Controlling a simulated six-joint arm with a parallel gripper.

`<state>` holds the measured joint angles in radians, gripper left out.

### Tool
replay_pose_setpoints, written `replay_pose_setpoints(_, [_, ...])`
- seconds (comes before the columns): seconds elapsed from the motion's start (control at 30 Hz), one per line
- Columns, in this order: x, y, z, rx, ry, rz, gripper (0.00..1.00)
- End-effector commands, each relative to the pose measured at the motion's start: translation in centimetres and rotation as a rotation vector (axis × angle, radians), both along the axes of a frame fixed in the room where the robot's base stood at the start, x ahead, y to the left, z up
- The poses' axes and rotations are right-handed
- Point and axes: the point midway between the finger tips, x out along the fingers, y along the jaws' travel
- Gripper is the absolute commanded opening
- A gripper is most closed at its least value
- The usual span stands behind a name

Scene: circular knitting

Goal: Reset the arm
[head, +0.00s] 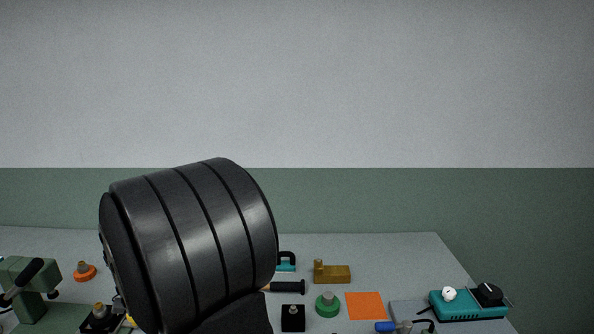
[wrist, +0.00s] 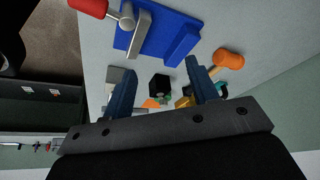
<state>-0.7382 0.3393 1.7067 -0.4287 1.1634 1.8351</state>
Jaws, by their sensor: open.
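My gripper (wrist: 157,68) shows in the wrist view as two blue fingers standing wide apart, with nothing between them. It is open and apart from the table items beyond it. In the head view the large black cylinder (head: 190,245) is a link of my own arm, and it hides part of the table. The gripper itself cannot be made out in the head view.
The grey table (head: 385,255) carries an orange square (head: 365,306), a brass block (head: 335,274), a black block (head: 293,318), a green-based knob (head: 328,305) and a teal device (head: 468,304). A green machine (head: 33,285) stands left. The wrist view shows a blue plate (wrist: 165,38).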

Motion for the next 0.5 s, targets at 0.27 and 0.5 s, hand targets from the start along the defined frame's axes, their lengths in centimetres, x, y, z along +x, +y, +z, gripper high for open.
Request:
replay_pose_setpoints(0.27, [-1.6,1.9,-2.1,-0.003,0.003,-0.092,0.54])
replay_pose_setpoints(0.5, [-2.2,5.1,-4.0,-0.001,0.002,-0.092,0.54])
